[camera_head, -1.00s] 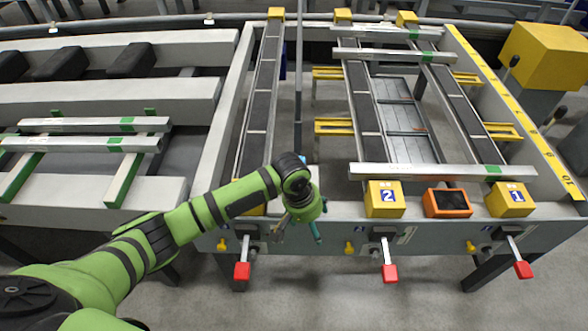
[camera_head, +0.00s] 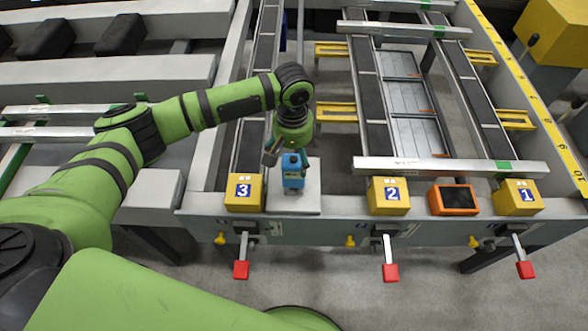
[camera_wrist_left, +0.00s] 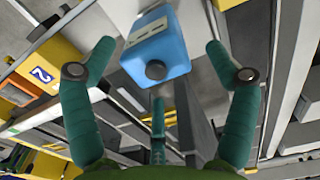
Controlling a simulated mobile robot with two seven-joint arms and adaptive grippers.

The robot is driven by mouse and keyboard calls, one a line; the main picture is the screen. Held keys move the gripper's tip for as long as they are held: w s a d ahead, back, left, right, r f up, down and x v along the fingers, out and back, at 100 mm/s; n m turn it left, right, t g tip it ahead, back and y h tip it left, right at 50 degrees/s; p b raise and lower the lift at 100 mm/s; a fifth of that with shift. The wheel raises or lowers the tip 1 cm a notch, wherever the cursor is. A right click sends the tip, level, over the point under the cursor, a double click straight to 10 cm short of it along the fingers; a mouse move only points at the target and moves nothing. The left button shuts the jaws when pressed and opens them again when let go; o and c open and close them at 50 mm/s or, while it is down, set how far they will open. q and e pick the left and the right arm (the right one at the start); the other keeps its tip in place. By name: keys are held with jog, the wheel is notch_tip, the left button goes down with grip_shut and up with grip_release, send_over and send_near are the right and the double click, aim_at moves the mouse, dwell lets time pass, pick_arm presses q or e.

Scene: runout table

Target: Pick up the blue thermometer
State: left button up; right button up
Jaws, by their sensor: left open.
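The blue thermometer (camera_head: 293,177) is a small blue box standing on a light grey plate at the table's front edge, just right of the yellow block marked 3. It also shows in the left wrist view (camera_wrist_left: 172,58), at the top centre with a dark round knob facing the camera. My left gripper (camera_head: 287,156) is right above and behind it, pointing down. In the wrist view its fingers (camera_wrist_left: 158,60) are spread, with the blue box between and beyond the tips. I cannot tell whether any finger touches it. My right gripper is not in view.
Yellow blocks marked 3 (camera_head: 244,192), 2 (camera_head: 388,196) and 1 (camera_head: 517,197) stand along the front edge, with an orange device (camera_head: 453,200) between 2 and 1. A metal bar (camera_head: 450,167) lies behind them. Red-tipped levers (camera_head: 241,269) hang below the edge.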

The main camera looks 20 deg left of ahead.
pick_arm(q)
jog(key=shift+s+d+f+p, duration=0.15)
jog(key=shift+f+p, duration=0.2)
jog(key=shift+f, duration=0.2)
jog(key=shift+s+f+p, duration=0.15)
jog(key=shift+f+p, duration=0.15)
jog(key=shift+f, duration=0.2)
notch_tip(320, 180, down, 2)
jog(key=shift+f, duration=0.2)
jog(key=shift+w+f, duration=0.1)
jog(key=shift+f, duration=0.2)
jog(key=shift+c, duration=1.3)
jog(key=c, duration=1.1)
jog(key=shift+w+r, duration=0.1)
jog(key=shift+r, duration=0.35)
notch_tip(320, 180, up, 9)
jog(key=shift+r+b, duration=0.1)
jog(key=shift+b, duration=0.8)
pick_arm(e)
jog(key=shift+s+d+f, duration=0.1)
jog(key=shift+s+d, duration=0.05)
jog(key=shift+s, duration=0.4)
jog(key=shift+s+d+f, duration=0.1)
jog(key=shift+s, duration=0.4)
